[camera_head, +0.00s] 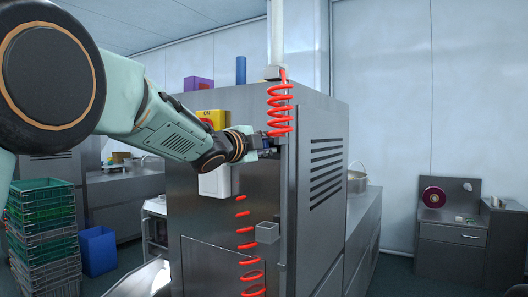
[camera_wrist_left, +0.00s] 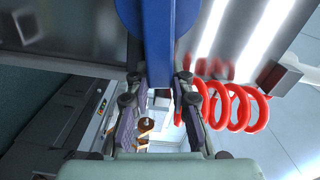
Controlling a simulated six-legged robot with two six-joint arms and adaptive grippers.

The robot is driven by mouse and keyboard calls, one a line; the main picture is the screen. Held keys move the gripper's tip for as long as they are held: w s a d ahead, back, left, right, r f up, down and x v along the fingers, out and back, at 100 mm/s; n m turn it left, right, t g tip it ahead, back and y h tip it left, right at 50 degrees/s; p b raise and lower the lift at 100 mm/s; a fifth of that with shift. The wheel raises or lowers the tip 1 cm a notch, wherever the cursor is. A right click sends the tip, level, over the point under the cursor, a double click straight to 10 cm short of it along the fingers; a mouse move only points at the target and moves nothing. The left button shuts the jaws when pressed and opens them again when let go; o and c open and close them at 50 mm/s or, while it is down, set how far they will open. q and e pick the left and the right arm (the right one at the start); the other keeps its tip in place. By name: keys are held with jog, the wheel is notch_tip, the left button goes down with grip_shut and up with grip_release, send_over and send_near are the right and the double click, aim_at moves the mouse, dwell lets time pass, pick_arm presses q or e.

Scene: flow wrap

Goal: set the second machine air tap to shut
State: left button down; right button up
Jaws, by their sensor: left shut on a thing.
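My left gripper (camera_head: 264,145) reaches in from the left to the front right edge of the grey machine cabinet (camera_head: 220,240), beside the red coiled hose. In the left wrist view, my left gripper (camera_wrist_left: 160,92) has a blue lever (camera_wrist_left: 158,40) between its two fingers, and the jaws are shut on it. The lever looks like the air tap's handle; its round upper part is cut off by the frame. The tap body is mostly hidden behind the gripper in the head view. I cannot tell the handle's exact angle. My right gripper is not in view.
The red coiled hose (camera_head: 280,108) hangs right by the gripper, close to its fingers in the left wrist view (camera_wrist_left: 240,106). A yellow and red switch box (camera_head: 211,118) is on the cabinet. Stacked green crates (camera_head: 42,225) and a blue bin (camera_head: 97,250) stand left.

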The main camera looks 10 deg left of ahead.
pick_arm(q)
jog(key=shift+d+f+m+b, duration=0.1)
jog(key=shift+f+m+b, duration=0.65)
jog(key=shift+m+b, duration=0.4)
jog(key=c, duration=1.2)
grip_release()
jog(key=shift+o, duration=0.2)
jog(key=v, duration=1.2)
